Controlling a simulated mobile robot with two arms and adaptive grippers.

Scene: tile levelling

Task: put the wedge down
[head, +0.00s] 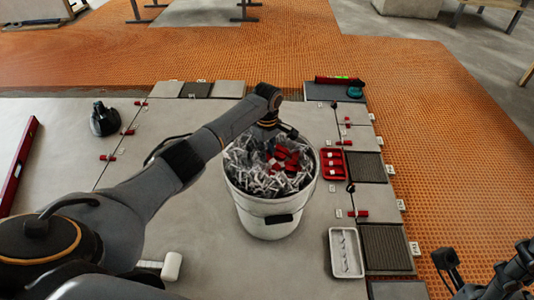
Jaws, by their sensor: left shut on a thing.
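My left gripper (283,134) hangs over the white bucket (267,221), near its far rim. It is shut on a wedge, but its fingertips are small and dark here and the held wedge cannot be told apart from the red pieces below. Several red wedges (287,160) lie on the grey clips in the bucket. A red tray (333,165) with small pale pieces stands right of the bucket. My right gripper (478,275) is at the lower right corner, partly cut off, over the orange mat; its opening is unclear.
Other red wedges (357,213) sit along the tile joints. A white tray (345,262) holds clips at the right. A white mallet head (172,266), a black suction cup (104,119) and a red level (18,168) lie at the left. Large tiles left of the bucket are mostly bare.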

